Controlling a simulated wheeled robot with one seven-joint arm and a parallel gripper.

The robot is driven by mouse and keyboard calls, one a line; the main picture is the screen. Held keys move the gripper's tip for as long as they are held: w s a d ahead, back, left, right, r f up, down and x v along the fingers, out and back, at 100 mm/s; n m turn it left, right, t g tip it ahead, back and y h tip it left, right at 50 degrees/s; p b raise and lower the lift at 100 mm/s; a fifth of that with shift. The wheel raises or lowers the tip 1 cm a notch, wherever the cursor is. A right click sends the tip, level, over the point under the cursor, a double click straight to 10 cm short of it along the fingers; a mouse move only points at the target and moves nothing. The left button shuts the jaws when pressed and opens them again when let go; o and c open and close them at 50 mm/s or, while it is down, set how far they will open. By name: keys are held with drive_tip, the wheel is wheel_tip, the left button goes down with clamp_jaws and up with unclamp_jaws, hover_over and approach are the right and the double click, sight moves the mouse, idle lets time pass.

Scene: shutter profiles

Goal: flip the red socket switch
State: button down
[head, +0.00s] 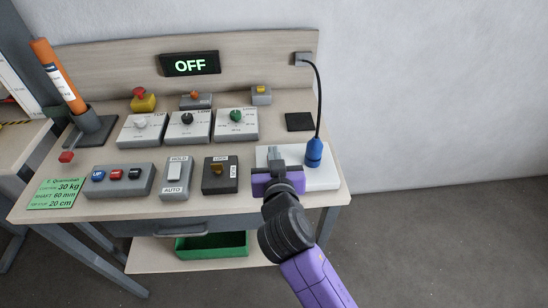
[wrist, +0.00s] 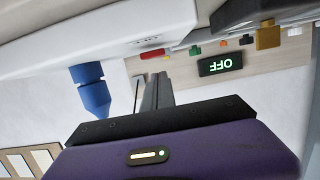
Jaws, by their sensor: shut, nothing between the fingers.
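The white socket box (head: 322,180) lies at the right front of the bench, with a blue plug (head: 314,153) standing in it. My gripper (head: 274,156) is over the left part of the box, its fingers closed and empty. In the wrist view, which is inverted, the white box (wrist: 60,45) fills the upper left and the blue plug (wrist: 90,92) shows too. A red switch (wrist: 152,54) shows at the box's edge, just beyond my gripper fingers (wrist: 155,90). I cannot tell whether they touch. The red switch is hidden in the head view.
A display (head: 190,64) on the back panel reads OFF. Control boxes with knobs and buttons stand left of my gripper, the nearest a dark box (head: 220,180). A black cable (head: 319,95) rises from the plug to a wall outlet. A black pad (head: 299,122) lies behind the socket box.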

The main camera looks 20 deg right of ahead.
drive_tip(key=shift+f, duration=0.9)
drive_tip(key=shift+r+p, duration=0.15)
drive_tip(key=shift+p, duration=0.2)
drive_tip(key=shift+f, duration=0.2)
drive_tip(key=shift+w+d+r+p, duration=0.1)
drive_tip(key=shift+w+r+p, duration=0.1)
drive_tip(key=shift+r+p, duration=0.3)
drive_tip(key=r+p, duration=0.2)
drive_tip(key=r, duration=0.1)
drive_tip(key=shift+w+d, duration=0.1)
drive_tip(key=shift+w, duration=0.1)
drive_tip(key=r+b+v, duration=0.1)
drive_tip(key=v, duration=0.9)
drive_tip(key=shift+w+r, duration=0.2)
drive_tip(key=shift+r, duration=0.05)
